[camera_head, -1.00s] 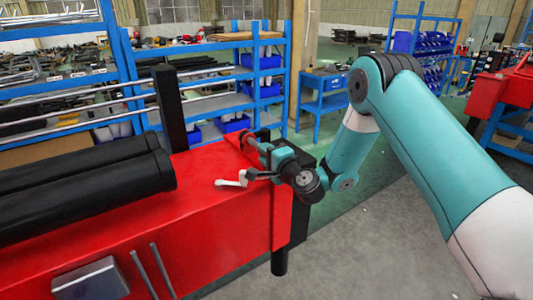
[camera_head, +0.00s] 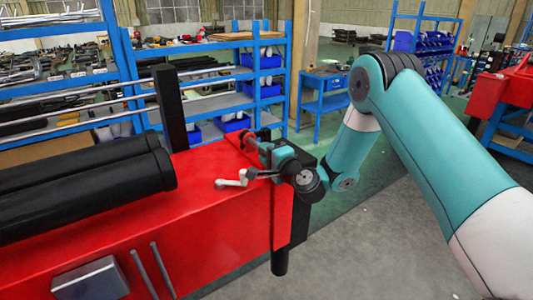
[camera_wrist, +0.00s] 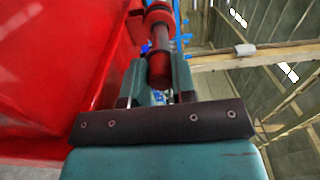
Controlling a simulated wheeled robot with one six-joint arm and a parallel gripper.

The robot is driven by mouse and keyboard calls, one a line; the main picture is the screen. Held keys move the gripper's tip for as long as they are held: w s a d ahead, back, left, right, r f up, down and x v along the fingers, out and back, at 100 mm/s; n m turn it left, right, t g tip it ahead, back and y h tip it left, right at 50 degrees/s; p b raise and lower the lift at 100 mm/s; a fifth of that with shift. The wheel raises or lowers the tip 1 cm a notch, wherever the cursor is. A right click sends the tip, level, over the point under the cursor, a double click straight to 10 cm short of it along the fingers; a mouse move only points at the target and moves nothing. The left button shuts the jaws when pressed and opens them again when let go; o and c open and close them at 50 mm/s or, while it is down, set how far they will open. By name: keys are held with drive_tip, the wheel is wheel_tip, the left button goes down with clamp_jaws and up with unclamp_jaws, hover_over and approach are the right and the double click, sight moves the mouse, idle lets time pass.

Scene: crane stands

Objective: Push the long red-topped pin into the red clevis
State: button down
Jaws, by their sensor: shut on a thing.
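The red clevis (camera_wrist: 158,18) shows at the top of the wrist view as rounded red lugs. In the head view the clevis (camera_head: 247,139) is small at the far right end of the red stand. The pin (camera_wrist: 160,70), with a dark red top, lies between the two teal fingers of my gripper (camera_wrist: 158,82). My gripper is shut on it. The pin's shank runs up from the fingers to the clevis and appears to enter the nearer lug; how deep it sits I cannot tell. In the head view my gripper (camera_head: 263,150) is close to the clevis and the pin is mostly hidden.
The red stand (camera_head: 220,245) carries two long black rollers (camera_head: 80,190) on the left. A black post (camera_head: 169,108) rises behind. A pale crank handle (camera_head: 232,182) lies just left of my gripper. Blue shelving (camera_head: 285,75) stands behind. Open floor (camera_head: 350,240) lies right of the stand.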

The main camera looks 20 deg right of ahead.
sight(255, 141)
drive_tip(key=shift+p+x, duration=2.25)
drive_tip(key=shift+p, duration=1.25)
idle(1.1)
drive_tip(key=shift+x, duration=0.75)
drive_tip(key=c, duration=0.9)
unclamp_jaws()
drive_tip(key=shift+o, duration=0.2)
drive_tip(key=shift+s+d+f+b, duration=0.25)
drive_tip(key=shift+s+b, duration=0.35)
drive_tip(key=shift+b, duration=0.65)
drive_tip(key=b+v, duration=0.3)
drive_tip(key=b, duration=0.1)
drive_tip(key=shift+s+r+b, duration=0.2)
drive_tip(key=shift+s+b, duration=0.15)
drive_tip(key=shift+b, duration=0.05)
